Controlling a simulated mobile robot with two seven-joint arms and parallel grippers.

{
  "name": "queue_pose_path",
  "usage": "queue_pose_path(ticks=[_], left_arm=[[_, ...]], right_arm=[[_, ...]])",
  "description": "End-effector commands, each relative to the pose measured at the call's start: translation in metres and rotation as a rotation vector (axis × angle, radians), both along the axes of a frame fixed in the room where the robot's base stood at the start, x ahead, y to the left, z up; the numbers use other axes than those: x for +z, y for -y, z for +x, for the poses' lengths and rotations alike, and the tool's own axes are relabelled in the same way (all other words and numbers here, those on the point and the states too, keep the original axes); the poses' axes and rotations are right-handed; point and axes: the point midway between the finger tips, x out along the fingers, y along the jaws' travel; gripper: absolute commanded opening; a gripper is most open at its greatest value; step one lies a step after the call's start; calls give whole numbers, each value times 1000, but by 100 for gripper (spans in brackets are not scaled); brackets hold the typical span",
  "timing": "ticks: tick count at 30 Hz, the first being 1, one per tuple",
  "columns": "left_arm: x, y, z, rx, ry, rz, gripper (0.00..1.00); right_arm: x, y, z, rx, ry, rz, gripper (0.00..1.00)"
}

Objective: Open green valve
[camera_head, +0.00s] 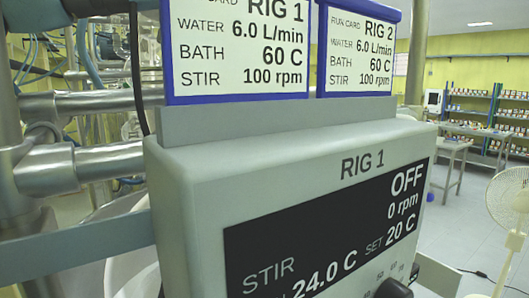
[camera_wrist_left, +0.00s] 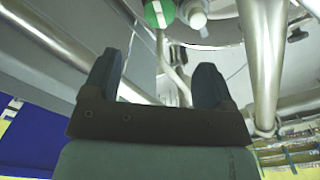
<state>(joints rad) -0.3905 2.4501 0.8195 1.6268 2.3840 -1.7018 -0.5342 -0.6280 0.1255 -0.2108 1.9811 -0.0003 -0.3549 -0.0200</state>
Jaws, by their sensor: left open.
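A round green valve handle (camera_wrist_left: 160,13) with a pale bar across it shows at the top edge of the left wrist view. My left gripper (camera_wrist_left: 157,80) is open and empty in that view, with its two dark fingers apart. The green handle lies beyond the fingertips, roughly in line with the space between them, and is not touched. A white rounded fitting (camera_wrist_left: 195,15) is just right of the handle. The green valve does not show in the head view. Neither gripper shows in the head view.
A control box (camera_head: 280,190) marked RIG 1 fills the middle of the head view; its display reads OFF, 0 rpm. Two run cards (camera_head: 238,48) (camera_head: 361,45) stand above it. Metal pipes (camera_head: 75,165) are at left. A white fan (camera_head: 508,200) and tables are at right.

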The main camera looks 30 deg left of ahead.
Motion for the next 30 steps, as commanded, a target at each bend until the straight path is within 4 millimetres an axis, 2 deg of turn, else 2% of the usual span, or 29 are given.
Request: queue_pose_path(ticks=[12, 18, 24, 30], left_arm=[[-84, 0, 0, -1, -4, -1, 78], [-114, 0, 0, -1, -2, 0, 78], [-127, 0, 0, 0, 0, -1, 78], [-129, 0, 0, 1, 0, -1, 78]], right_arm=[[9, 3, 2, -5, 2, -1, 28], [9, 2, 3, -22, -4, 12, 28], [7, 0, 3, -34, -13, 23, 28], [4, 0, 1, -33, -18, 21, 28]])
